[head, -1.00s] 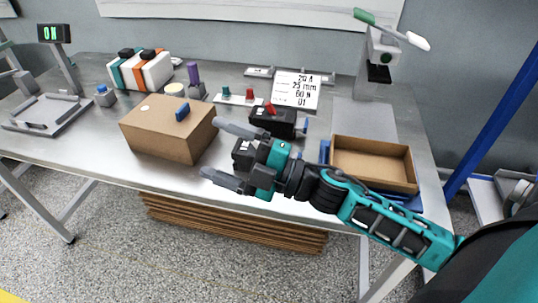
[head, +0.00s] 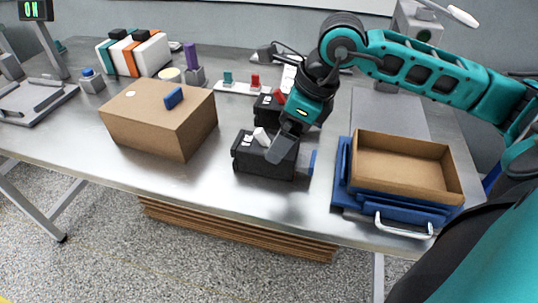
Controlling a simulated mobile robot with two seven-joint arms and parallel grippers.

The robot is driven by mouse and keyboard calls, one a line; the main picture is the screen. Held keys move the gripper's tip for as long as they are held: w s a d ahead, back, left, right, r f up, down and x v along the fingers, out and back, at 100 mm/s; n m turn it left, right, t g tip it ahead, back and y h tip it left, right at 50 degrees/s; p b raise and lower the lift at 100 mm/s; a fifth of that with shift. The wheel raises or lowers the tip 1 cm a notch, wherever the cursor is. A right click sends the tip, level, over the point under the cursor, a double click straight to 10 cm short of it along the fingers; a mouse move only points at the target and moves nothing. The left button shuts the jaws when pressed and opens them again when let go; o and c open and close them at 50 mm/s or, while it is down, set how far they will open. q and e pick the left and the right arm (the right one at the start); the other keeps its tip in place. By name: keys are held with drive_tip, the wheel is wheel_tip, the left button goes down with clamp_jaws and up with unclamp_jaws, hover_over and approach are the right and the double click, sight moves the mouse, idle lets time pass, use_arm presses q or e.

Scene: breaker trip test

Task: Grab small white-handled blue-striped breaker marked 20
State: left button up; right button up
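A black breaker with a white handle (head: 264,158) lies on the metal table near its front edge, right of the closed cardboard box. A blue part shows at its right end; no number is legible on it. My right gripper (head: 285,143) comes down from above, over the right part of this breaker, beside the white handle. One finger shows clearly; the other is hidden, so its opening and any contact cannot be told. Behind it is another black breaker with a red handle (head: 267,108), partly covered by my gripper. My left gripper is not in view.
An open cardboard box (head: 405,172) sits on a blue tray (head: 345,190) at right. A closed cardboard box (head: 150,135) with a blue piece on top stands left. Small coloured posts (head: 229,80) stand behind. Bare table lies between the breaker and the closed box.

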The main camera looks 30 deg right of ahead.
drive_tip(key=x, duration=0.7)
drive_tip(key=shift+w+d+f+b, duration=0.15)
drive_tip(key=shift+w+b, duration=0.15)
drive_tip(key=shift+w, duration=0.15)
drive_tip(key=shift+c, duration=0.3)
drive_tip(key=c, duration=1.3)
drive_tip(key=shift+c, duration=0.6)
drive_tip(key=shift+r, duration=0.3)
